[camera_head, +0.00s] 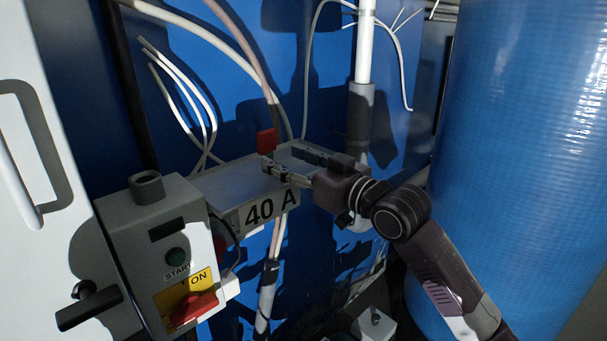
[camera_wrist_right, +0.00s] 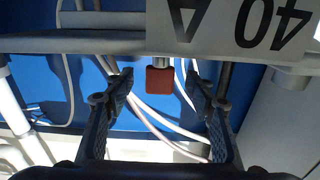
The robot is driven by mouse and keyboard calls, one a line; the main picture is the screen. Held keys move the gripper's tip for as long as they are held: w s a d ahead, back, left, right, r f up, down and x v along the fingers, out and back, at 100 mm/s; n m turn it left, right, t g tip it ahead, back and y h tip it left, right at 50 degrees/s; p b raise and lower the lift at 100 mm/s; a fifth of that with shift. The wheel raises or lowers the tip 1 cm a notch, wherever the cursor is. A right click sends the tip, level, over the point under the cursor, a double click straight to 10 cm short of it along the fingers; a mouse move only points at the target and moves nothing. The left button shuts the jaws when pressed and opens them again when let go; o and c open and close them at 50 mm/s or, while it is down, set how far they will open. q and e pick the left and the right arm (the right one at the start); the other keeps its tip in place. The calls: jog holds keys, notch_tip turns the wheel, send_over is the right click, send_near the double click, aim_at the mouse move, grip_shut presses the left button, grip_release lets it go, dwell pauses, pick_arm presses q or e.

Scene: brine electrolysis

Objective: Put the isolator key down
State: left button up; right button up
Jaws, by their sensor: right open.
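The isolator key appears to be the red-headed piece (camera_head: 267,140) upright at the top of the grey box marked 40 A (camera_head: 231,193). In the right wrist view, where the lettering is upside down, its red head (camera_wrist_right: 160,82) shows with a short metal stem against the box edge. My right gripper (camera_head: 283,160) is over the box top, with its fingers open. In the wrist view the fingers (camera_wrist_right: 160,88) stand either side of the red head, with a visible gap on both sides. My left gripper is not in view.
A grey control box with a START button (camera_head: 177,257) and a red switch handle (camera_head: 195,309) marked ON stands at left. A white door (camera_head: 60,190) is further left. White cables (camera_head: 200,110) run near the gripper. A large blue tank (camera_head: 525,150) fills the right.

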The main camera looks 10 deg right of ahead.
jog(key=b+v, duration=0.1)
jog(key=v, duration=0.4)
jog(key=shift+s+d, duration=0.2)
jog(key=shift+s, duration=0.1)
